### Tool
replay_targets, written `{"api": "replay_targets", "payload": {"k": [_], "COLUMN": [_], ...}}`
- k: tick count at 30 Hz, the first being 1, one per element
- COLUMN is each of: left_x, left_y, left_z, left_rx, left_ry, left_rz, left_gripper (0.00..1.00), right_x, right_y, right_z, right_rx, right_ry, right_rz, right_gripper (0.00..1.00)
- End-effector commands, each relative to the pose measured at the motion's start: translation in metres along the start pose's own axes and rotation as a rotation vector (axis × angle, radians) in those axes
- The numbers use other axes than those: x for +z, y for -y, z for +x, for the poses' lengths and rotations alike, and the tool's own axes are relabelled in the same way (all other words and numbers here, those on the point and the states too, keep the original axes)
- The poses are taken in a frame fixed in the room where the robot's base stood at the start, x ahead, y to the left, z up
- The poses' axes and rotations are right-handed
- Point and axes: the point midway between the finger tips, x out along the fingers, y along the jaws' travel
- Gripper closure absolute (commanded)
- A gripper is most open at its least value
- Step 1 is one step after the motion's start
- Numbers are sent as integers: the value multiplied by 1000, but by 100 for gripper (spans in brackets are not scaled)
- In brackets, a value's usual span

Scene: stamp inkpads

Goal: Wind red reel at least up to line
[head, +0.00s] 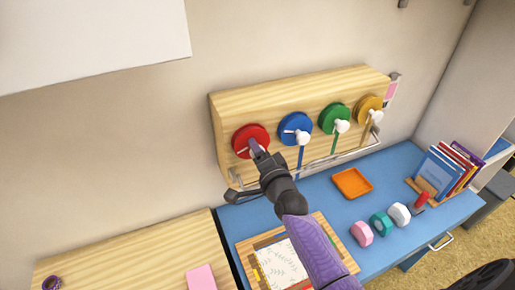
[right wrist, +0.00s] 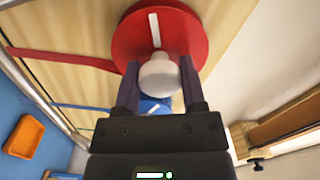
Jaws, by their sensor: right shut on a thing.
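The red reel (head: 243,134) is the leftmost disc on the front of a light wooden box (head: 285,98). In the right wrist view the red reel (right wrist: 125,38) fills the top, with a white mark (right wrist: 154,30) on its face. A pale round knob (right wrist: 159,76) stands out from it. My right gripper (head: 256,146) is at the reel's lower right, its fingers on both sides of the knob, shut on it. A red ribbon (right wrist: 62,59) runs off to the left in the wrist view. I cannot make out the line. My left gripper is not in view.
Blue (head: 294,124), green (head: 333,114) and yellow (head: 368,106) reels with white knobs sit to the right. A metal rail (head: 330,161) crosses below them. The blue desk holds an orange tray (head: 352,183), stamps, books (head: 447,170) and a framed sheet (head: 279,266).

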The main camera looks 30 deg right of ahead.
Motion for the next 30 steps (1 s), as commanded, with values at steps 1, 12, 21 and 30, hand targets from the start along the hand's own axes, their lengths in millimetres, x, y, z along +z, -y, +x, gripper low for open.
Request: {"api": "replay_targets", "payload": {"k": [1, 12, 21, 30], "left_x": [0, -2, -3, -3], "left_y": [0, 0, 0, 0], "left_z": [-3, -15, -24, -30], "left_rx": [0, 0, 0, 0], "left_ry": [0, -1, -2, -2], "left_rz": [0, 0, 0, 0], "left_gripper": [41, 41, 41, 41], "right_x": [0, 0, 0, 1], "right_y": [0, 0, 0, -1], "right_z": [0, 0, 0, 0], "right_rx": [3, 3, 4, 4], "right_ry": [2, 3, 4, 5], "right_rz": [-41, -392, -676, -930], "right_gripper": [100, 100, 100, 100]}}
